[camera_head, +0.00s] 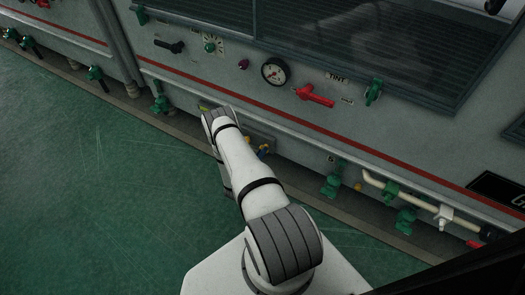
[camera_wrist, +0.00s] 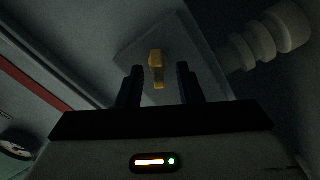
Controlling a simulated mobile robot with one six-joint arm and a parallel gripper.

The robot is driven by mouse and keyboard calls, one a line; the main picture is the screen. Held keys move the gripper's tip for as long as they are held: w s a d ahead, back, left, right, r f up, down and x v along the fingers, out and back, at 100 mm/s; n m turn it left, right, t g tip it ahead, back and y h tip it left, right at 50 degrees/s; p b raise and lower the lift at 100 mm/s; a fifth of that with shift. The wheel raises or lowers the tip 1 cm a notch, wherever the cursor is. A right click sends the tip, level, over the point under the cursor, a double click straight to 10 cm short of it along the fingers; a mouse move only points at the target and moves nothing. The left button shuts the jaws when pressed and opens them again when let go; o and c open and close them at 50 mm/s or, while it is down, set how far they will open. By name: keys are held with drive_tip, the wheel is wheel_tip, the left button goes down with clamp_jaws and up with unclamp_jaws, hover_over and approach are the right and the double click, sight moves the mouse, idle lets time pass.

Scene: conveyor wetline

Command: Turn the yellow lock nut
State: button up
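A yellow piece (camera_wrist: 156,66), which looks like the lock nut, stands out from a pale square plate (camera_wrist: 125,50) in the wrist view. My gripper (camera_wrist: 159,82) is open, with its two dark fingers on either side of the yellow piece and a gap on each side. Contact does not show. In the head view, a small yellow part (camera_head: 264,149) with some blue beside it shows low on the machine front, just right of my arm. I cannot tell whether it is the same piece. My gripper is hidden behind my arm there.
The machine front carries a round gauge (camera_head: 274,71), a red handle (camera_head: 315,96) and several green valves, one at low right (camera_head: 335,180). A pale pipe (camera_head: 410,195) runs low at right. A pale ribbed fitting (camera_wrist: 265,38) stands right of the plate. Green floor (camera_head: 90,200) is clear at left.

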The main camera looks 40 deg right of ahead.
drive_tip(key=p+v, duration=0.1)
drive_tip(key=v, duration=0.5)
drive_tip(key=shift+a+p, duration=0.3)
drive_tip(key=shift+a, duration=0.05)
drive_tip(key=w+d+r+m+g+p, duration=0.1)
drive_tip(key=w+r+g+p, duration=0.2)
drive_tip(key=r, duration=0.9)
drive_tip(key=w+d+r+m+g+p, duration=0.1)
drive_tip(key=r+g+p, duration=0.3)
drive_tip(key=r, duration=0.9)
drive_tip(key=s+a+r+m+g+y+p, duration=0.1)
drive_tip(key=s+r+g+y+p, duration=0.15)
drive_tip(key=r, duration=0.85)
drive_tip(key=s+a+r+m+g+y+p, duration=0.1)
drive_tip(key=a+r+g+p, duration=0.15)
drive_tip(key=r, duration=0.75)
drive_tip(key=s+a+r+n+t+y+p, duration=0.2)
drive_tip(key=s+a+r+y+p, duration=0.2)
drive_tip(key=r, duration=0.8)
drive_tip(key=s+a+r+n+t+y+p, duration=0.1)
drive_tip(key=s+a+r+t+y+p, duration=0.2)
drive_tip(key=s+a+r+p, duration=0.4)
drive_tip(key=s+a+r+n+t+y+p, duration=0.2)
drive_tip(key=s+a+r+y+p, duration=0.3)
drive_tip(key=r, duration=1.2)
drive_tip(key=s+a+y, duration=0.1)
drive_tip(key=a, duration=0.3)
drive_tip(key=shift+s+r+n+t+p, duration=0.3)
drive_tip(key=shift+r+p, duration=0.05)
drive_tip(key=shift+p, duration=0.05)
